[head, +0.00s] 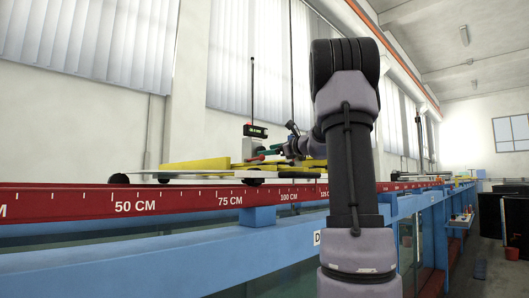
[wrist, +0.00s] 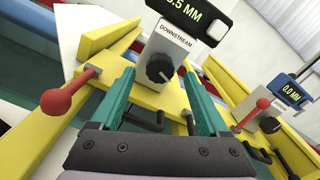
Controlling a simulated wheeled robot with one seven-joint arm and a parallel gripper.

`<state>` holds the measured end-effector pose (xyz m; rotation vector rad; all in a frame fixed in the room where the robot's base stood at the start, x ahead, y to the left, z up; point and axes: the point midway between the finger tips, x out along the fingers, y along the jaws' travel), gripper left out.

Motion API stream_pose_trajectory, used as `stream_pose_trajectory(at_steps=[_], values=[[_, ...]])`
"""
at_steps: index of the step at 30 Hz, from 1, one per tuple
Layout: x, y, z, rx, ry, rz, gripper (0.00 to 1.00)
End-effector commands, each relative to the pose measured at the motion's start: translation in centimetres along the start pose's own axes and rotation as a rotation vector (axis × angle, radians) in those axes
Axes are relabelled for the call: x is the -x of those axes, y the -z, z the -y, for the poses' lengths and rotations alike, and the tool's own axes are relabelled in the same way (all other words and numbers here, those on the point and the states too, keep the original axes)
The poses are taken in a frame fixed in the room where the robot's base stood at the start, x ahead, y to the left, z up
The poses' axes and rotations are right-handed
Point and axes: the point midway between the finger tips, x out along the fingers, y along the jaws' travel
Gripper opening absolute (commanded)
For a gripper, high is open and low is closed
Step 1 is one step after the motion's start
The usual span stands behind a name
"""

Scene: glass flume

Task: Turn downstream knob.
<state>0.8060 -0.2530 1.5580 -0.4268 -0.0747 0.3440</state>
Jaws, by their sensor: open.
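The downstream knob (wrist: 160,68) is a black ridged dial on a white block labelled DOWNSTREAM (wrist: 172,48) in the wrist view. A black display (wrist: 195,14) above it reads what looks like 6.5 MM or similar, partly cut off. My gripper (wrist: 163,92) is open, its two green fingers pointing at the block with the knob between and just beyond their tips; I see no contact. In the head view my gripper (head: 272,152) is small beside the carriage, below a display (head: 255,131) with green digits; the knob cannot be made out there.
A second unit with a blue display (wrist: 292,92) reading 0.0 MM and a black knob (wrist: 270,125) stands at right. Red ball-ended levers (wrist: 68,100) sit on both yellow frames, one near my left finger. A red scale rail (head: 150,200) runs along the flume.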

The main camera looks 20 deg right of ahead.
Motion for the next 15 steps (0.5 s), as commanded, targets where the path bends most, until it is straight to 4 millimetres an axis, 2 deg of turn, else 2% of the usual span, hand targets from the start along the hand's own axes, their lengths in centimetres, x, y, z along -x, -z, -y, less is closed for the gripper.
stream_pose_trajectory(at_steps=[3, 6, 15], values=[[-1.7, 0.0, 0.0, 0.000, 0.000, 0.000, 0.78], [-2.5, 0.0, 0.0, 0.001, 0.000, 0.000, 0.78], [-3.0, 0.0, 0.0, 0.001, 0.001, 0.000, 0.78]])
